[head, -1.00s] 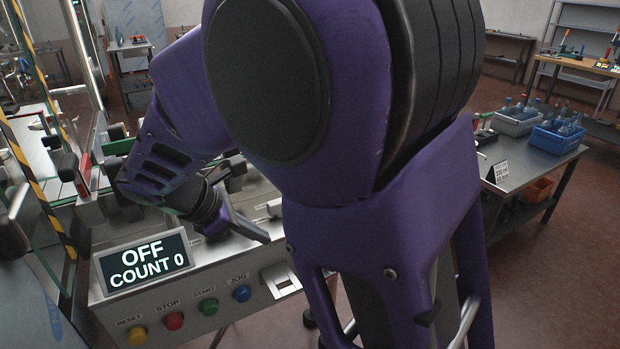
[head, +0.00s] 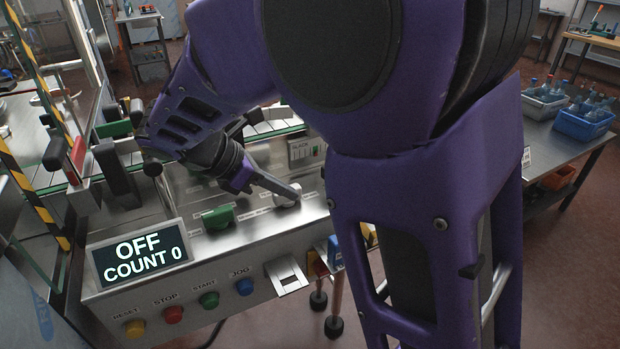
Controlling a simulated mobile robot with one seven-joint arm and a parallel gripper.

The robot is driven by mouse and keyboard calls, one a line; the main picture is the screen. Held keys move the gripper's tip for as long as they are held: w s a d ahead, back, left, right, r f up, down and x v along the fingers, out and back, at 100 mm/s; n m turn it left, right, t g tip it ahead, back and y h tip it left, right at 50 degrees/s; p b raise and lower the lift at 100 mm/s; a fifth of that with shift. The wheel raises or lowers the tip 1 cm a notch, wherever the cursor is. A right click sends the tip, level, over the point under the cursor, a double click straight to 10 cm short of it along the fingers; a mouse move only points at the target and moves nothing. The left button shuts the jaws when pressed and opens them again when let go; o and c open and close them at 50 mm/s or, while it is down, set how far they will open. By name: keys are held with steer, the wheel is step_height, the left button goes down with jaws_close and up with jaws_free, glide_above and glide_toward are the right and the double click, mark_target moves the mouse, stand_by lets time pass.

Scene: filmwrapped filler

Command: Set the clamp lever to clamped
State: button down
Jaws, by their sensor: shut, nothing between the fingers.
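My gripper (head: 293,190) is shut and empty. It reaches from the left over the machine's steel control deck, its fingertips close to a silver knob (head: 287,200). I cannot tell whether they touch. My large purple arm covers the middle and right of the view and hides the deck's right end.
A green knob (head: 217,217) sits on the deck below my gripper. The display (head: 138,252) reads OFF, COUNT 0. RESET, STOP, START and JOG buttons line the front panel (head: 190,300). A striped guard post stands at left.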

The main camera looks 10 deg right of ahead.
steer(key=b, duration=0.2)
glide_toward(334, 213)
steer(key=x, duration=0.5)
steer(key=shift+a+f, duration=0.15)
steer(key=shift+f, duration=0.05)
steer(key=d, duration=0.1)
steer(key=w+d, duration=0.1)
steer(key=d, duration=0.1)
steer(key=shift+r, duration=0.2)
steer(key=shift+w+d, duration=0.1)
steer(key=shift+d, duration=0.2)
